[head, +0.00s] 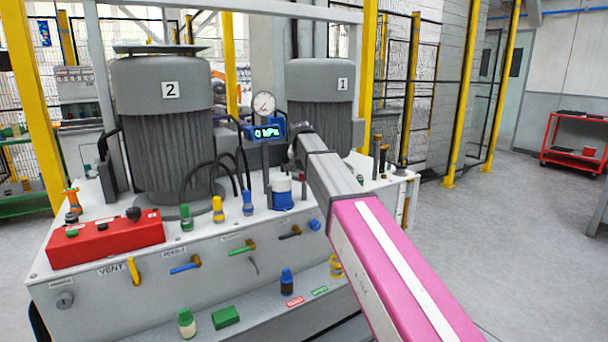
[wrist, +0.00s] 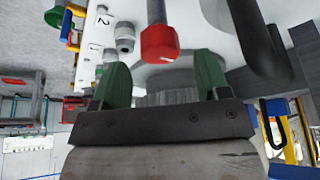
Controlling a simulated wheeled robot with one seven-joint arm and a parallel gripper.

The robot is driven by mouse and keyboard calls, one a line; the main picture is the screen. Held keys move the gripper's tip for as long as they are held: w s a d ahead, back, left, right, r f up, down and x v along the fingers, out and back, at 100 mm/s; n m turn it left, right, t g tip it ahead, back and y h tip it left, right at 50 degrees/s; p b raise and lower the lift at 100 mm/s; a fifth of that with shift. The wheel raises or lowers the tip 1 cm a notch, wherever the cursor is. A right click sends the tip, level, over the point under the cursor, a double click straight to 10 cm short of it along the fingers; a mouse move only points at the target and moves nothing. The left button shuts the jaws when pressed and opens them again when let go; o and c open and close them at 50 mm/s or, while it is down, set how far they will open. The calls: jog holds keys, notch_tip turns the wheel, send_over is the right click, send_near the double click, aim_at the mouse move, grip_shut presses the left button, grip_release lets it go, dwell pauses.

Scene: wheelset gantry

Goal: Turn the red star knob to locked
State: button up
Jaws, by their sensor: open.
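The red knob (wrist: 160,43) shows in the wrist view on the end of a grey stem, in front of a white surface. My gripper (wrist: 162,78) has two green fingers, spread apart and empty. The knob appears ahead of the fingers and between their lines, with a visible gap to each finger; contact is not seen. In the head view my arm reaches over the bench from the lower right, and its end near motor 1 hides the fingers. I cannot make out the red knob there, and its locked or unlocked marking is not readable.
Motor 2 (head: 163,120) and motor 1 (head: 320,95) stand on the grey bench. A gauge (head: 264,104) and a blue display (head: 266,132) reading 0 kPa stand between them. A red box (head: 105,240) and several coloured valves line the front. Open floor lies at right.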

jog(key=shift+x, duration=1.4)
jog(key=c, duration=0.9)
